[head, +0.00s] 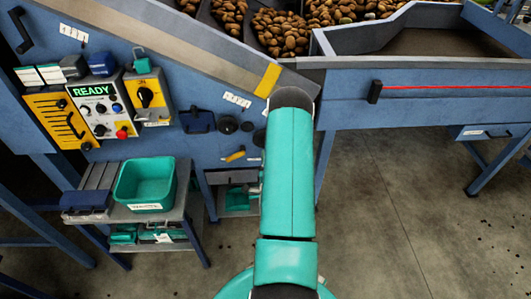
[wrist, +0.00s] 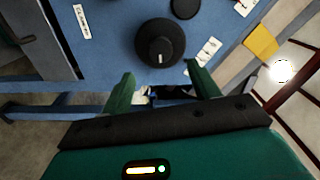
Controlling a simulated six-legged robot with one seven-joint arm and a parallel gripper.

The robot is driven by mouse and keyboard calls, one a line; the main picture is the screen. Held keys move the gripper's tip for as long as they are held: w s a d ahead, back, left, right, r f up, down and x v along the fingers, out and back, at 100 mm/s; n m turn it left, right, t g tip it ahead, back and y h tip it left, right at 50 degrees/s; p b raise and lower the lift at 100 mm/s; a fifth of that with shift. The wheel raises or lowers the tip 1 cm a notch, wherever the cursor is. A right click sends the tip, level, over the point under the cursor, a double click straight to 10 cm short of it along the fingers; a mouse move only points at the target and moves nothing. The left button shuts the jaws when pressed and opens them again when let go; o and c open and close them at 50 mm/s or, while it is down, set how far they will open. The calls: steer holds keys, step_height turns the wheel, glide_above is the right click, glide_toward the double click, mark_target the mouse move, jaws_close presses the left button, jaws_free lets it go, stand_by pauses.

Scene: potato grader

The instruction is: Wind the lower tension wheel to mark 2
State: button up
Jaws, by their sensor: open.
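A round black wheel (wrist: 160,42) with a raised hub and a small white mark stands out from the blue panel in the wrist view. A second dark disc (wrist: 185,8) is beyond it at the top edge. I cannot tell which is the lower tension wheel. My gripper (wrist: 159,70) is open, with its two green fingers apart and pointing towards the first wheel. Nothing is between the fingertips, and they do not appear to touch the wheel. In the head view two black wheels (head: 228,125) show left of my teal arm, which hides my gripper. The scale marks are too small to read.
White label strips (wrist: 208,52) are on the panel beside the wheel. A control box (head: 103,107) reading READY is at left, above a teal bin (head: 146,184) on a small grey stand. A yellow-handled tool (head: 235,154) is below the wheels. Floor at right is open.

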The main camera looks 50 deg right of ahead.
steer(key=v, duration=0.5)
stand_by(0.5)
steer(key=w+a+r+n+y, duration=0.2)
steer(key=w+r+n+y, duration=0.15)
steer(key=w+r, duration=0.3)
steer(key=w+a+r+n+y, duration=0.25)
steer(key=w+r+n, duration=0.2)
steer(key=w, duration=0.25)
steer(key=w+a+r+n+g+y, duration=0.1)
steer(key=a+r+n+y, duration=0.15)
steer(key=a+r, duration=0.35)
steer(key=w+a+r+n+y, duration=0.1)
steer(key=w+a+r+n, duration=0.1)
steer(key=a+r+n, duration=0.3)
steer(key=s+a+r+n+g+y, duration=0.1)
steer(key=s+a+r+n, duration=0.15)
steer(key=a+r, duration=0.35)
steer(key=s+a+r+n+g+y, duration=0.1)
steer(key=s+a+r, duration=0.25)
steer(key=a, duration=0.35)
steer(key=s+a+r+n+g+y, duration=0.1)
steer(key=s+a+r+n, duration=0.1)
steer(key=s+a, duration=0.3)
steer(key=s+a+r+n+g+y, duration=0.1)
steer(key=s+a+r+n+g, duration=0.1)
steer(key=s, duration=0.8)
steer(key=a+r+n, duration=0.1)
steer(key=a+n, duration=0.1)
steer(key=shift+s+a, duration=0.35)
